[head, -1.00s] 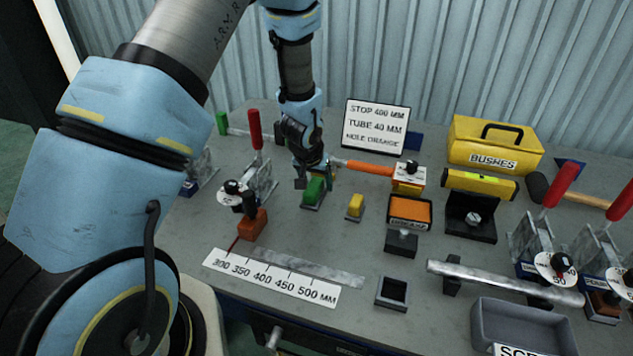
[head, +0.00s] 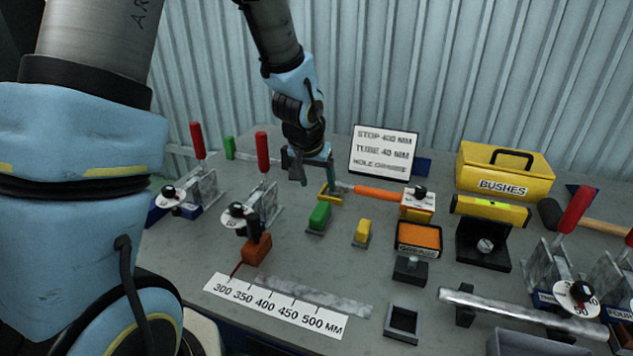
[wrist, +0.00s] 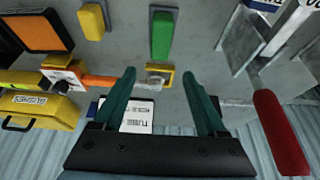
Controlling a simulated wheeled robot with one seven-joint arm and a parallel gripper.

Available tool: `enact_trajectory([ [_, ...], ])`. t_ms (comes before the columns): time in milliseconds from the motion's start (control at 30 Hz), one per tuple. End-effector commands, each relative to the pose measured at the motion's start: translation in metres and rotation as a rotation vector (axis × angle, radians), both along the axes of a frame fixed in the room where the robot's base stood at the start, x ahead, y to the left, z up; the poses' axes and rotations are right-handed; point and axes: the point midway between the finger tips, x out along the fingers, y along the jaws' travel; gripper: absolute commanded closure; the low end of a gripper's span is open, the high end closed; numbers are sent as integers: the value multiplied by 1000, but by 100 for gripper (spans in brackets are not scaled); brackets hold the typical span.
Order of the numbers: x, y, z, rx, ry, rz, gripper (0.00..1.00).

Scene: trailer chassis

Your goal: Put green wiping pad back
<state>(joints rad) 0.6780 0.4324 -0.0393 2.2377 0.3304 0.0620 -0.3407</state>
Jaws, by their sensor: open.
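The green wiping pad (head: 319,215) is a small green block on a dark base, standing on the grey bench left of a similar yellow block (head: 362,231). In the wrist view the green pad (wrist: 162,34) is at the top centre, beyond my fingertips. My gripper (head: 314,181) is open above and behind the pad, apart from it. The wrist view shows its two teal fingers (wrist: 158,76) spread with nothing held. A small yellow frame (wrist: 160,76) shows between the fingertips, lower than the pad in that view.
An orange-handled tool (head: 377,192) lies right of my gripper. Red-handled clamps (head: 262,152) stand to the left. An orange block (head: 256,248) and a ruler plate (head: 275,308) are in front. A sign (head: 384,153) and a yellow toolbox (head: 505,172) stand at the back.

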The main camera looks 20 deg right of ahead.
Motion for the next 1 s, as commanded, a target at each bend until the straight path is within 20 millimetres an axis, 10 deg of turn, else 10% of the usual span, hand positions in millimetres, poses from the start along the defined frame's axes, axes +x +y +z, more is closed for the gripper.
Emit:
enact_trajectory([
  [333, 1, 17, 10, 9, 5, 29, 26],
  [500, 8, 113, 28, 65, 49, 205, 26],
  [700, -31, 235, 47, 109, 166, 456, 26],
  [1000, -74, 288, 54, 106, 258, 594, 26],
])
